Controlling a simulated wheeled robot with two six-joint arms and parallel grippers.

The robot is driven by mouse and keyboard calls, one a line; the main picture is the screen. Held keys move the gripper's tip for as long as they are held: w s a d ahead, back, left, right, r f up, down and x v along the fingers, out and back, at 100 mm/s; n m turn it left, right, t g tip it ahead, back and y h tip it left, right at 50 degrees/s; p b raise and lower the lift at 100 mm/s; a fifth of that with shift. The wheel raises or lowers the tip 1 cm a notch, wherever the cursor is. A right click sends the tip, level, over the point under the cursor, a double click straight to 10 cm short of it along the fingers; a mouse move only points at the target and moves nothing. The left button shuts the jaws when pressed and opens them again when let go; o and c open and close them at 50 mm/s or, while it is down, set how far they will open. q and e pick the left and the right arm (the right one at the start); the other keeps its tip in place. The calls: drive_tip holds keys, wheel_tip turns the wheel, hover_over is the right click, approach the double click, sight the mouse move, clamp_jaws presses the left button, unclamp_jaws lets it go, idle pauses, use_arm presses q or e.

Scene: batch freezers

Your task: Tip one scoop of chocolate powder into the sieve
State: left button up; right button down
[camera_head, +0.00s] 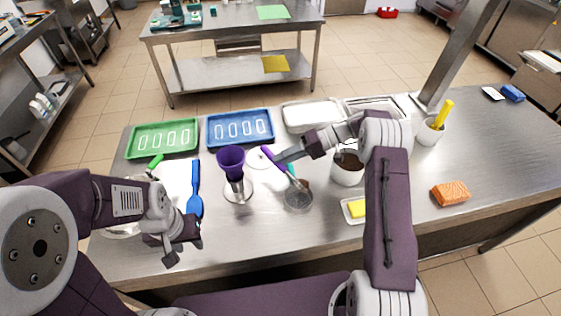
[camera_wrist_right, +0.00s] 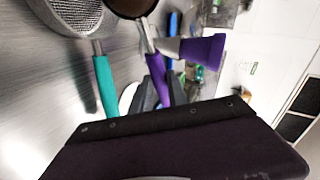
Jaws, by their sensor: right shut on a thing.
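My right gripper (camera_head: 278,158) is shut on the purple handle (camera_head: 270,155) of a scoop. In the right wrist view the handle (camera_wrist_right: 157,72) runs between the fingers (camera_wrist_right: 157,95) to a dark brown scoop bowl (camera_wrist_right: 131,5), cut off at the top edge. The mesh sieve (camera_head: 298,200) with a teal handle is right below and beside the scoop in the head view. The sieve (camera_wrist_right: 68,14) is left of the bowl in the wrist view. A white tub (camera_head: 347,176) of brown powder stands to the right. My left gripper (camera_head: 183,245) is open and empty at the front left.
A yellow block in a dish (camera_head: 346,213) and an orange sponge (camera_head: 450,194) lie right.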

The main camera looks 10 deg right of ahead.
use_arm(q)
wheel_tip(320, 180, down, 3)
drive_tip(key=shift+r+b, duration=0.15)
drive_tip(key=shift+b, duration=0.75)
use_arm(e)
drive_tip(key=shift+w+f+m+g+y, duration=0.1)
drive_tip(key=shift+f+m+g+y, duration=0.25)
drive_tip(key=shift+f+y, duration=0.35)
use_arm(q)
drive_tip(key=shift+a+f+b, duration=0.1)
drive_tip(key=shift+f+b, duration=0.45)
use_arm(e)
drive_tip(key=shift+r+m+y, duration=0.15)
drive_tip(key=shift+m+y, duration=0.1)
drive_tip(key=shift+y, duration=0.25)
use_arm(q)
drive_tip(key=shift+f, duration=0.2)
use_arm(e)
drive_tip(key=shift+d+r, duration=0.1)
use_arm(q)
drive_tip(key=shift+s, duration=0.1)
